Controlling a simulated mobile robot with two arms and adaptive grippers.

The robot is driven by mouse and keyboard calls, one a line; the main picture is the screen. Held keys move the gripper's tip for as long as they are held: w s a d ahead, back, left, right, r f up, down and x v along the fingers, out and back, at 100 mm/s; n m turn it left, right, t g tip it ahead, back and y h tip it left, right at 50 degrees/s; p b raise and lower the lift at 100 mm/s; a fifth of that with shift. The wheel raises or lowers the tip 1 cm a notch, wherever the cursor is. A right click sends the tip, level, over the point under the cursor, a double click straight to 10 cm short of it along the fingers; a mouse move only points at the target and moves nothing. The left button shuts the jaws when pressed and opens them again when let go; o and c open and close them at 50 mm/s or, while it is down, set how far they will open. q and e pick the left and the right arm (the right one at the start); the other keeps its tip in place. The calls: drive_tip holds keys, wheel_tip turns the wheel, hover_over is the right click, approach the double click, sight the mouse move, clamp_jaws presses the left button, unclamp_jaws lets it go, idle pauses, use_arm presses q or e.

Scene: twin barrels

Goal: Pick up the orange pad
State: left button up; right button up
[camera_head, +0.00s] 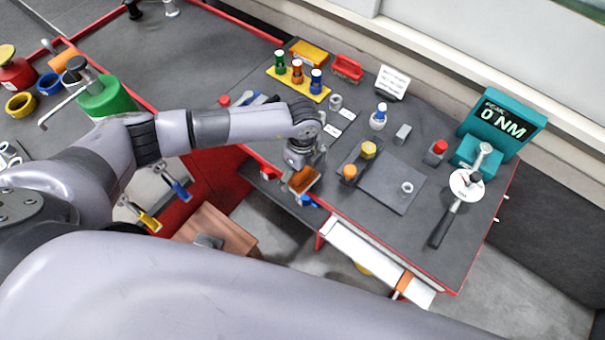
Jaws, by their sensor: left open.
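An orange pad (304,180) shows just below my left gripper, at the left front edge of the dark worktop. My left gripper (299,164) reaches in from the left and points down over this edge. It is open, with its fingers close above the pad. I cannot tell whether they touch it. The gripper hides the pad's upper side. My right gripper is out of view.
A dark shelf (262,182) lies below the worktop edge. A yellow holder (303,87) with coloured bottles and a red brush (347,67) stand behind. A grey mat (389,189), a teal meter (500,125) and an open white drawer (370,258) lie right.

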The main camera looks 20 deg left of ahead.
sight(302, 172)
use_arm(q)
drive_tip(key=shift+f, duration=0.8)
drive_tip(key=shift+c, duration=0.3)
drive_tip(key=c, duration=1.4)
drive_tip(key=shift+r, duration=0.1)
wheel_tip(302, 172, up, 20)
drive_tip(key=b, duration=0.3)
